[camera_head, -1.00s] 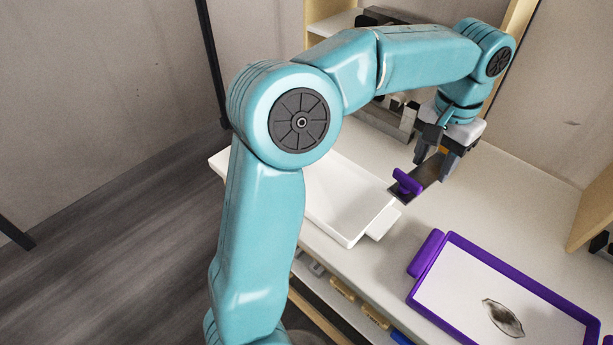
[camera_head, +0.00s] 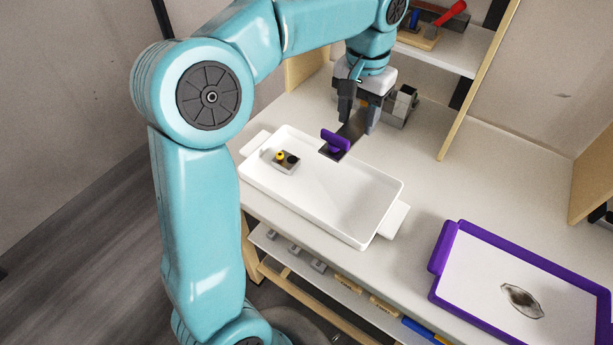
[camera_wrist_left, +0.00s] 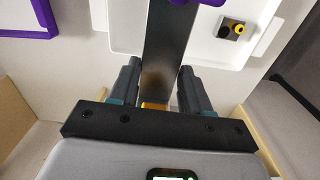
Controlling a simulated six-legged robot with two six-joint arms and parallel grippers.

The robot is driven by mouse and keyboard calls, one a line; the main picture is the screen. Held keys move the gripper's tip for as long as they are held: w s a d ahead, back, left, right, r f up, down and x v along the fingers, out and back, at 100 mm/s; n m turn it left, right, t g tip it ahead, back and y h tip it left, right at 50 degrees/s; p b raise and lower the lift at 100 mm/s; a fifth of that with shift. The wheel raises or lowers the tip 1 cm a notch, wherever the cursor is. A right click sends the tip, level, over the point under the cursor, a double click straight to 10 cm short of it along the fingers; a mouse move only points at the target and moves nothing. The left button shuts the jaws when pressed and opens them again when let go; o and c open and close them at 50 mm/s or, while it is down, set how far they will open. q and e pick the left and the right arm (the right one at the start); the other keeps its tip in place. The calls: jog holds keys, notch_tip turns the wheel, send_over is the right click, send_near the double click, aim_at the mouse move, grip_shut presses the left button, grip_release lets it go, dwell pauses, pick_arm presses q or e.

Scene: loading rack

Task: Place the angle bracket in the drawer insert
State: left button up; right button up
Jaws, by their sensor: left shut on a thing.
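My left gripper (camera_head: 358,116) is shut on a flat dark metal strip with a purple upright piece at its far end, which I take to be the angle bracket (camera_head: 335,143). The strip sticks out from between the fingers in the left wrist view (camera_wrist_left: 168,50). Its purple end is over or near the back rim of a white tray (camera_head: 345,215); its height above the rim is hard to tell. The white tray may be the drawer insert; it has tabs at both ends. My right gripper is not in view.
A small grey block with yellow and black knobs (camera_head: 286,161) lies in the tray's left part. A purple-rimmed tray (camera_head: 440,262) with a dark oval mark stands at right. A grey mechanical object (camera_head: 402,105) is behind the gripper. Bench between the trays is clear.

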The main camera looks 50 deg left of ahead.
pick_arm(q)
jog(key=shift+s+a+r, duration=0.2)
jog(key=shift+s+a, duration=0.05)
jog(key=shift+a, duration=0.2)
jog(key=shift+s+a+f, duration=0.1)
jog(key=shift+f, duration=0.2)
send_over(341, 187)
notch_tip(341, 187, down, 14)
jog(key=shift+f+b, duration=0.2)
jog(key=shift+b, duration=0.15)
notch_tip(341, 187, down, 5)
jog(key=shift+a+f, duration=0.1)
jog(key=shift+f, duration=0.05)
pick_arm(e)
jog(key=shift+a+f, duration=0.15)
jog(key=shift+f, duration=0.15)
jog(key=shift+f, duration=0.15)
pick_arm(q)
jog(key=o, duration=1.2)
jog(key=shift+f, duration=0.1)
